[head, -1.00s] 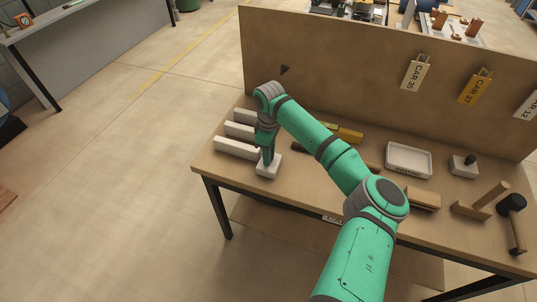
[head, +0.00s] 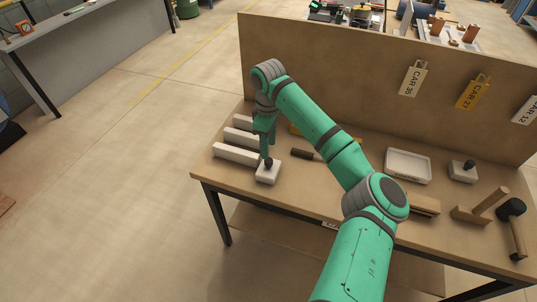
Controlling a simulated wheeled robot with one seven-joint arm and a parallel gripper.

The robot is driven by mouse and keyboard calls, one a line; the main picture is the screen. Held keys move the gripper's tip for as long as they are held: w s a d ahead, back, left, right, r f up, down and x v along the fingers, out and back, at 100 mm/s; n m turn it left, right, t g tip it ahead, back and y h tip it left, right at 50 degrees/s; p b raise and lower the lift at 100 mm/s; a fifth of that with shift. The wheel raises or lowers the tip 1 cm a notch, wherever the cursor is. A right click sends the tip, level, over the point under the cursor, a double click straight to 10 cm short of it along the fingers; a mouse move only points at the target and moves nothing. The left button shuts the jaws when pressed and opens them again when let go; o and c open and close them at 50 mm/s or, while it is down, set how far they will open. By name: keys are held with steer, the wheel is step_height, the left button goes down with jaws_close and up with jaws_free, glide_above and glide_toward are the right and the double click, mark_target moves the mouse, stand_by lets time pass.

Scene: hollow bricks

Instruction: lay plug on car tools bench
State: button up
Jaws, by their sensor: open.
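The bench (head: 300,185) is a brown table with a tall back panel. A white block with a dark knob (head: 268,174), which looks like the plug, rests upright on its front left corner area. My gripper (head: 266,155) is open and points down just above and beside the knob; a small gap or light contact between them cannot be told apart. A similar white block with a dark knob (head: 463,173) stands at the right of the bench. Part of my gripper's fingers is too small to make out.
Several long white bars (head: 238,155) lie left of the gripper. Tags (head: 413,79) hang on the back panel.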

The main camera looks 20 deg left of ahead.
step_height(320, 180, up, 3)
steer(key=shift+w+r, duration=0.1)
steer(key=shift+r, duration=0.1)
stand_by(0.5)
